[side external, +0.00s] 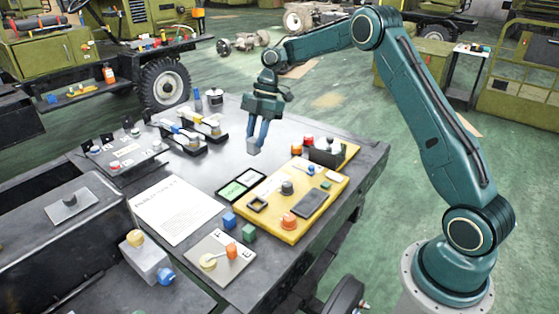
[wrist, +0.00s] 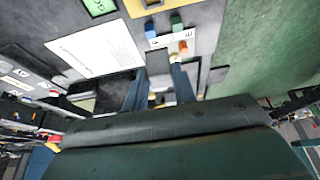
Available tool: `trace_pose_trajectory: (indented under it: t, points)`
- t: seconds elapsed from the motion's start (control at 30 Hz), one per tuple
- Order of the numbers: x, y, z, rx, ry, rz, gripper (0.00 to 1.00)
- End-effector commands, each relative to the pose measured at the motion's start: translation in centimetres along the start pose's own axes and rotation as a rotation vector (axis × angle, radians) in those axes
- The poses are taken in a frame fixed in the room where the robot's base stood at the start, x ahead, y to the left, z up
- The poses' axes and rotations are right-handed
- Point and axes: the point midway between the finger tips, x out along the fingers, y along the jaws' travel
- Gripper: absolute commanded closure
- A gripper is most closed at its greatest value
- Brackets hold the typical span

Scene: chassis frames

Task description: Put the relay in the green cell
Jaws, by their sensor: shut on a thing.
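My gripper (side external: 257,138) is shut on a small grey block (side external: 253,147), which looks to be the relay. It holds the block in the air above the grey table, behind the two-cell tray in the side view. In the wrist view the grey block (wrist: 158,63) sits between the blue fingers of my gripper (wrist: 159,80). Part of a green cell (wrist: 100,6) shows at the top of the wrist view.
A yellow board (side external: 270,232) with several parts stands right of the tray. A paper sheet (side external: 172,210) lies to the left. Blue (side external: 229,219) and green (side external: 249,231) blocks and a switch plate (side external: 220,262) are in front. Connector racks (side external: 185,138) stand at the back left.

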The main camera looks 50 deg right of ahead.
Motion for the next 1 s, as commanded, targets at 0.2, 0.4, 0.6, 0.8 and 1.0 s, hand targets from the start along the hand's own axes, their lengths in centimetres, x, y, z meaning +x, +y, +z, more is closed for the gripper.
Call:
trace_pose_trajectory:
  t: [0.2,0.4,0.6,0.8,1.0]
  points:
    - [0.2,0.7,0.1,0.058,-0.001,0.023,0.97]
    - [0.8,2.9,0.3,0.23,0.0,0.093,0.97]
    - [1.3,6.2,0.8,0.503,0.001,0.206,0.97]
    - [1.6,9.5,1.5,0.782,0.001,0.321,0.97]
    - [1.6,11.7,2.1,0.987,0.002,0.405,0.97]
